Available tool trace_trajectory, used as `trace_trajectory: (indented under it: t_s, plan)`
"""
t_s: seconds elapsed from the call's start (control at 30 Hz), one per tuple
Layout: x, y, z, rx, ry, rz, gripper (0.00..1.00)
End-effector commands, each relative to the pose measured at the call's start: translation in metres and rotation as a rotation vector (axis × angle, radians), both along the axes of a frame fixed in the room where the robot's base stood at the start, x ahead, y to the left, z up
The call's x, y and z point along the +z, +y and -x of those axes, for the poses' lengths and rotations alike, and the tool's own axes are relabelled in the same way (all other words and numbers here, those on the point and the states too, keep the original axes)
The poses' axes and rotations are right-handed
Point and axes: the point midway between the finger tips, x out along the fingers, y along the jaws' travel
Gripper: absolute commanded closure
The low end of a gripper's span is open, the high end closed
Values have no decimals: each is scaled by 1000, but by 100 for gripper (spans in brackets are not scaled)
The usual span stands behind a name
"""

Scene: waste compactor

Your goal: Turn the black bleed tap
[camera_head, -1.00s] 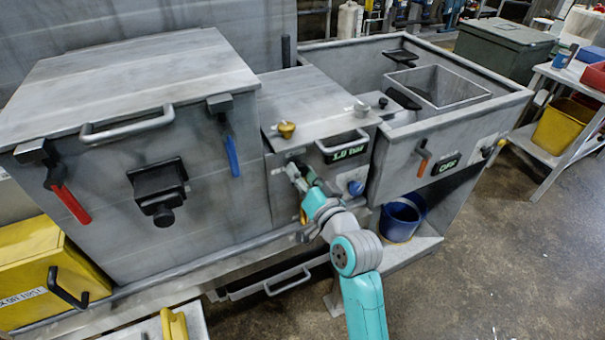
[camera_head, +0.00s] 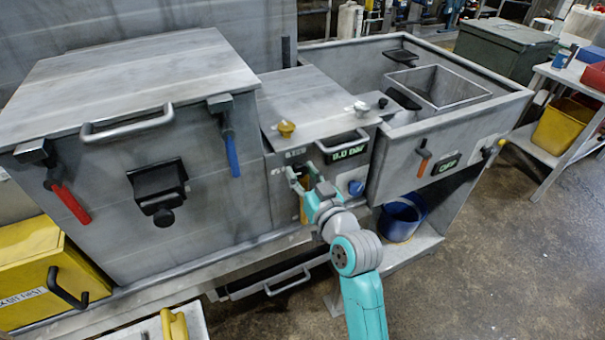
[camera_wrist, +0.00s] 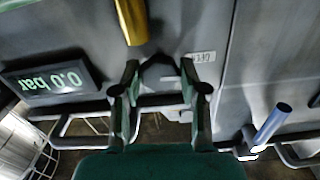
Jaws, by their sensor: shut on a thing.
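The black bleed tap (camera_wrist: 159,74) shows in the wrist view between the two fingers of my gripper (camera_wrist: 159,68). The fingers stand on either side of it and are shut on it. In the head view my gripper (camera_head: 302,174) is at the front panel, below the pressure display, and hides the tap. The pressure display (camera_head: 347,150) reads 0.0 bar. It also shows upside down in the wrist view (camera_wrist: 52,80).
A yellow handle (camera_wrist: 130,20) is close to the fingers. A bar handle (camera_head: 342,143) runs across the display. Open floor lies at the lower right.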

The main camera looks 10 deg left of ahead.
Motion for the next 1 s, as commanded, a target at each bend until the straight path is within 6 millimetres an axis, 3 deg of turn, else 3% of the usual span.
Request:
trace_trajectory:
  t_s: [0.27, 0.3, 0.37, 0.77, 1.0]
  plan:
    - [-1, 0, 0, 0, 2, 0, 92]
    - [-1, 0, 0, 0, 2, 0, 47]
    - [-1, 0, 0, 0, 2, 0, 32]
    - [0, -3, 4, -1, 1, -1, 32]
    - [-2, -24, 35, -1, 3, -1, 32]
